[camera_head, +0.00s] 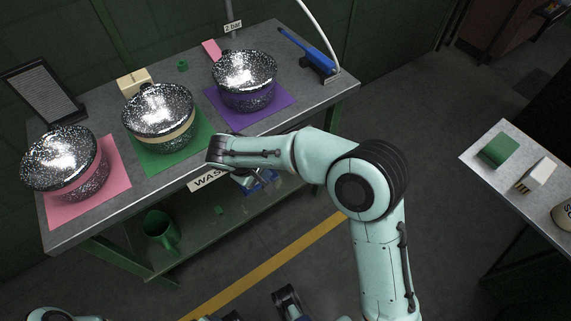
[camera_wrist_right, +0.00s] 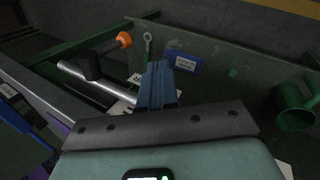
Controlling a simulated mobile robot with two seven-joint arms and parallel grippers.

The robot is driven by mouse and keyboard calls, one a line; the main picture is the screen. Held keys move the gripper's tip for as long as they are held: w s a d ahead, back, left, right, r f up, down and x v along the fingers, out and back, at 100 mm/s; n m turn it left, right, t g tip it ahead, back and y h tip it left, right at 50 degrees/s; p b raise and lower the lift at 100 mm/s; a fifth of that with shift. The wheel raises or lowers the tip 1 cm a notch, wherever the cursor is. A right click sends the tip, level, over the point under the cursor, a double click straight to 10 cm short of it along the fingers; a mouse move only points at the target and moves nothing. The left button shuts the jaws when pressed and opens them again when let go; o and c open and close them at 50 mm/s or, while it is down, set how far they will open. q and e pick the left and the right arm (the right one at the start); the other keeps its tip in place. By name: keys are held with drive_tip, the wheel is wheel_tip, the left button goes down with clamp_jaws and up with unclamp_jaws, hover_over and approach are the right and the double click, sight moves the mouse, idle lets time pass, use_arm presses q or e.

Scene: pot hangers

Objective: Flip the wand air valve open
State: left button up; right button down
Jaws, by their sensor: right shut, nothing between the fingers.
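In the right wrist view, a lever with an orange knob (camera_wrist_right: 124,39) rises from a dark body on a silver pipe (camera_wrist_right: 98,84); this looks like the air valve. My right gripper (camera_wrist_right: 158,68) is shut and empty. Its fingertips are to the right of the pipe and below the knob in that view, with no clear contact. In the head view, the right gripper (camera_head: 250,178) is at the table's front edge, partly under my forearm, which hides the valve there. A blue wand (camera_head: 317,58) lies at the table's back right with a white hose.
The table (camera_head: 95,215) holds several mats and speckled pots, including one on purple (camera_head: 243,90). A white sign (camera_head: 205,180) hangs at its front edge. A green mug (camera_head: 160,230) stands on the lower shelf. A side table (camera_head: 480,155) is at right, with open floor between.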

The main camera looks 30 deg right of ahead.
use_arm(q)
drive_tip(key=shift+s, duration=0.1)
use_arm(e)
drive_tip(key=shift+s+r, duration=0.1)
use_arm(q)
drive_tip(key=shift+t+y, duration=0.4)
drive_tip(key=shift+t, duration=0.3)
drive_tip(key=shift+w+a+f+b, duration=0.4)
drive_tip(key=shift+w+f+b, duration=0.1)
drive_tip(key=shift+w, duration=0.25)
drive_tip(key=shift+w+a+f+b, duration=0.35)
drive_tip(key=shift+w+f+b, duration=0.15)
drive_tip(key=shift+w, duration=0.25)
drive_tip(key=shift+w+a+f+b, duration=0.4)
drive_tip(key=shift+w+f, duration=0.1)
drive_tip(key=shift+w, duration=0.25)
use_arm(e)
drive_tip(key=w+d+f, duration=0.2)
drive_tip(key=d+f, duration=0.6)
drive_tip(key=shift+f, duration=0.15)
use_arm(q)
drive_tip(key=shift+f, duration=0.1)
use_arm(e)
drive_tip(key=shift+w, duration=0.1)
